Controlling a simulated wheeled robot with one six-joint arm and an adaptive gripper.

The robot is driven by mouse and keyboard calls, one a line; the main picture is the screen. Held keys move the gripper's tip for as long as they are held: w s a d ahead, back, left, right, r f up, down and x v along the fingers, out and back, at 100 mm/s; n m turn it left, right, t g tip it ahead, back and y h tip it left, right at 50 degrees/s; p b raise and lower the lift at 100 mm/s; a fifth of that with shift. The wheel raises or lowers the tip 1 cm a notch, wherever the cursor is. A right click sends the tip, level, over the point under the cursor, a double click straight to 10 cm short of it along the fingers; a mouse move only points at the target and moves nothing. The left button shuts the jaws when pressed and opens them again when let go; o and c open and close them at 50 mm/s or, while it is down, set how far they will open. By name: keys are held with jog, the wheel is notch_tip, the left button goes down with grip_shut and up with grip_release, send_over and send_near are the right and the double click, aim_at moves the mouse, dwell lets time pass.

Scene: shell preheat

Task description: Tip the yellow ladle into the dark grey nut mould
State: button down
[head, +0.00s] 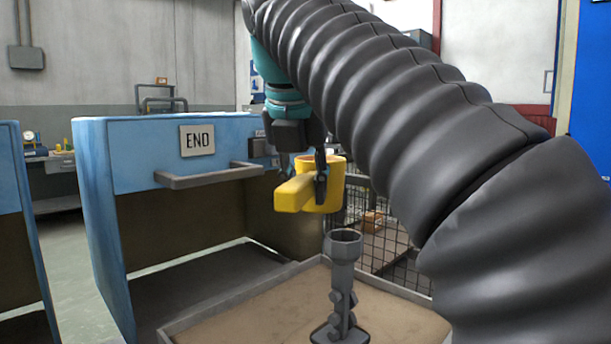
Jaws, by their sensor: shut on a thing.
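The yellow ladle (331,198) is held in the air, its cup looking about upright and its blocky handle pointing left toward the camera. A strip of orange-brown shows inside its rim; how full it is I cannot tell. My gripper (318,188) is shut on the ladle, with a dark finger against its near side. The dark grey nut mould (344,275) stands upright below the ladle, a tall piece with an open round cup on top and nut-like lumps lower down. The ladle is apart from the mould, above it and slightly to the left.
The mould stands in a shallow tray (240,313) with a sandy floor and raised grey rim. A blue booth (130,160) with an END sign (197,140) and a grey ledge (210,175) stands at left. A wire mesh fence (385,235) stands behind the tray.

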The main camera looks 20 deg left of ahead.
jog(key=shift+f, duration=0.85)
jog(key=shift+m+y, duration=0.3)
jog(key=shift+y, duration=0.7)
jog(key=shift+a+f, duration=0.15)
jog(key=shift+a, duration=0.05)
jog(key=shift+m+y+b, duration=0.4)
jog(key=shift+y+b, duration=1.3)
jog(key=shift+b, duration=0.5)
jog(key=shift+s+f+y+b, duration=0.1)
jog(key=shift+y+b, duration=0.5)
jog(key=shift+b, duration=0.25)
jog(key=shift+m+y+b, duration=0.3)
jog(key=shift+y+b, duration=0.3)
jog(key=shift+b, duration=0.35)
jog(key=shift+d+y+b, duration=0.15)
jog(key=shift+y+b, duration=0.65)
jog(key=shift+b, duration=0.75)
jog(key=shift+d+m+y+b, duration=0.1)
jog(key=shift+m+y+b, duration=0.45)
jog(key=shift+b, duration=0.7)
